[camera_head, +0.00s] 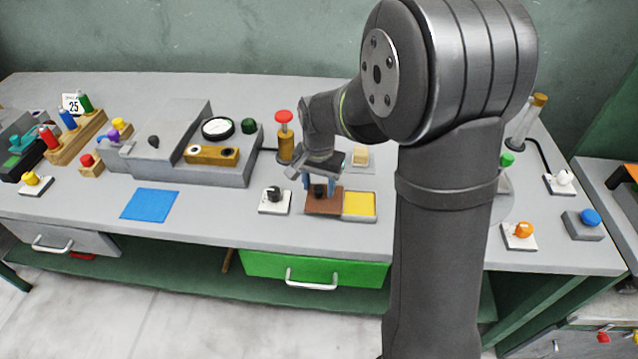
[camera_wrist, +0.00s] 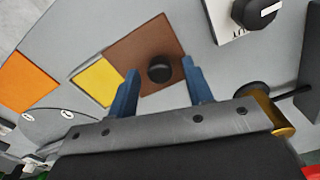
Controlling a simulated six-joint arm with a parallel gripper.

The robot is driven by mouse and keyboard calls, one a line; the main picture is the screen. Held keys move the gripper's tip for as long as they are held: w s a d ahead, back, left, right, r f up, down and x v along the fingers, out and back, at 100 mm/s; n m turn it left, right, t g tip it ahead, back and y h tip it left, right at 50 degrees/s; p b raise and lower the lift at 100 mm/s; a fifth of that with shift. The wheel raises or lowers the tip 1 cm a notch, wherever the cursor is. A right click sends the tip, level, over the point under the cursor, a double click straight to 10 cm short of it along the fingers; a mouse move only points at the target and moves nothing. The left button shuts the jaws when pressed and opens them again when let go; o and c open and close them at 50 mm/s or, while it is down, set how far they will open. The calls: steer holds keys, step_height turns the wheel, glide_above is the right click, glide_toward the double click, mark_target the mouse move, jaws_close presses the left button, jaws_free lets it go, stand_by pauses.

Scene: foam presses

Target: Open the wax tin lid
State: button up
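The wax tin appears as a brown square lid (camera_head: 322,207) beside a yellow square (camera_head: 360,204) on the grey bench. In the wrist view the brown lid (camera_wrist: 138,42) adjoins the yellow square (camera_wrist: 98,82). A round black knob (camera_head: 319,190) stands on the lid; it also shows in the wrist view (camera_wrist: 160,69). My gripper (camera_wrist: 159,70) is open, its two blue fingers apart on either side of the knob in that view. In the head view my gripper (camera_head: 320,184) is low over the lid. I cannot tell whether the fingertips reach knob height.
A black dial on a white plate (camera_head: 274,201) is just left of the lid. A red-topped brass post (camera_head: 284,140) stands behind it. A grey press (camera_head: 185,150) and a blue mat (camera_head: 149,205) are further left. An orange square (camera_wrist: 25,80) shows in the wrist view.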

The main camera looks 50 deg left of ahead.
mark_target(319, 188)
step_height(319, 188, up, 17)
steer(key=shift+r, duration=0.2)
stand_by(0.3)
stand_by(0.5)
step_height(319, 188, down, 18)
steer(key=shift+r, duration=0.25)
stand_by(0.3)
steer(key=shift+r, duration=0.1)
step_height(319, 188, up, 17)
steer(key=shift+r, duration=0.15)
stand_by(0.6)
